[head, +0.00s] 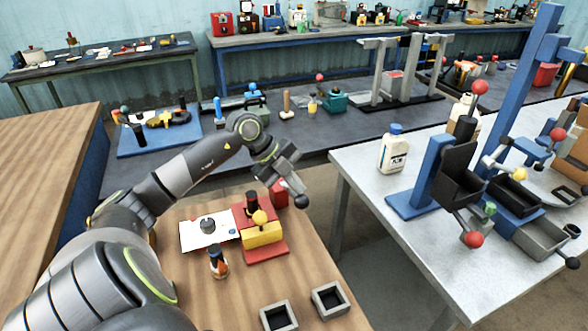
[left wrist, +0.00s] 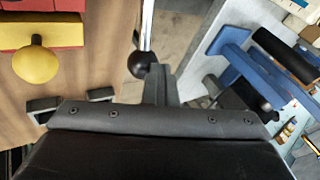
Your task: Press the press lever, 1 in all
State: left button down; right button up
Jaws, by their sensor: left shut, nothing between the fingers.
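The red press (head: 264,252) stands on the wooden bench, with a yellow block and a yellow knob (head: 260,217) on its front. The press lever, a thin metal rod ending in a black ball (head: 302,202), sticks out to the right of the press. In the left wrist view the black ball (left wrist: 143,64) is just beside my fingertips; I cannot tell whether they touch. My left gripper (head: 290,182) is shut and empty, above the lever and partly hiding its rod. In the left wrist view the yellow knob (left wrist: 35,64) is at upper left. My right gripper is not in view.
Two grey square holders (head: 331,299) lie at the bench front. A white plate (head: 198,243) and a small orange-and-black bottle (head: 217,263) are left of the press. A light table (head: 360,160) with a blue press stand (head: 434,175) and white bottle (head: 393,150) is to the right.

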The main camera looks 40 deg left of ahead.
pick_arm(q)
jog(key=shift+s+d+f, duration=0.25)
jog(key=shift+d+f, duration=0.2)
jog(key=shift+d, duration=0.05)
dwell(1.0)
jog(key=w+a+r+p, duration=0.2)
jog(key=w+a+r, duration=0.1)
jog(key=a+r, duration=0.3)
jog(key=shift+r, duration=0.2)
dwell(1.1)
jog(key=shift+w, duration=0.1)
jog(key=a+r, duration=0.1)
jog(key=w+a+r+p, duration=0.1)
jog(key=a+r+p, duration=0.1)
jog(key=shift+w+a+r, duration=0.15)
jog(key=shift+w+a, duration=0.05)
jog(key=shift+w, duration=0.15)
dwell(1.1)
